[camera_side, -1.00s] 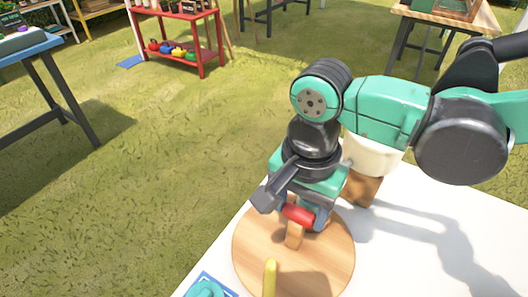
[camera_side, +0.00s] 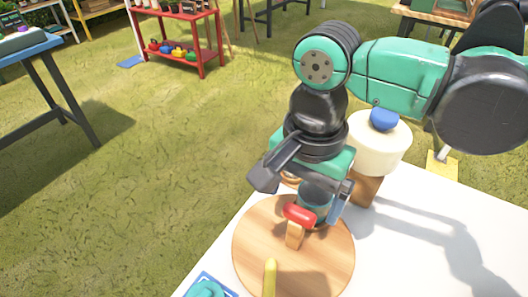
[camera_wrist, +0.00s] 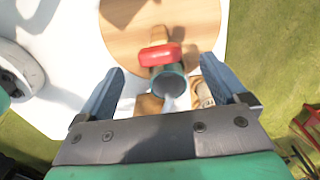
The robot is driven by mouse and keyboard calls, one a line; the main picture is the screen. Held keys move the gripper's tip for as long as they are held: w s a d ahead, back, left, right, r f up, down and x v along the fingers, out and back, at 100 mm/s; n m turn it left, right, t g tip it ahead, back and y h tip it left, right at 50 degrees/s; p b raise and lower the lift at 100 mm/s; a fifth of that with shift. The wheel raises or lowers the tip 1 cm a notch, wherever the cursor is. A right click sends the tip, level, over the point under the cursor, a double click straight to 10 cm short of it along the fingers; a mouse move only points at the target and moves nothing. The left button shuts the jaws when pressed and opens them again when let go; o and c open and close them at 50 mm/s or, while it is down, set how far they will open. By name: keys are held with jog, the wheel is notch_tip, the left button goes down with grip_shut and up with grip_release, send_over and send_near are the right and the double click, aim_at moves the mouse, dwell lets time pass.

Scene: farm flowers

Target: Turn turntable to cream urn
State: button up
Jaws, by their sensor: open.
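The round wooden turntable (camera_side: 262,236) lies on the white table. A wooden post (camera_side: 295,237) with a red grip (camera_side: 299,214) stands on it, and a yellow peg (camera_side: 270,276) is near its front. The cream urn (camera_side: 378,148) with a blue knob (camera_side: 384,119) stands just beyond the turntable, partly behind my arm. My gripper (camera_side: 318,205) is open above the turntable's far edge, by the red grip. In the wrist view, the red grip (camera_wrist: 160,54) and a dark teal round piece (camera_wrist: 170,82) show between the spread fingers (camera_wrist: 161,70), apart from both.
A wooden block (camera_side: 365,188) is below the urn. A teal item on a blue base (camera_side: 208,288) sits at the table's near-left corner. The white table (camera_side: 440,240) is bare at the right. A blue table (camera_side: 35,48) and red shelf (camera_side: 178,40) stand away on the grass.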

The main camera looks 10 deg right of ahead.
aim_at(300, 211)
jog(key=shift+r, duration=1.4)
jog(key=shift+f, duration=0.15)
notch_tip(300, 211, down, 6)
jog(key=shift+r, duration=0.15)
jog(key=n, duration=0.2)
jog(key=shift+r+n, duration=0.15)
jog(key=shift+n, duration=0.15)
jog(key=shift+r, duration=1)
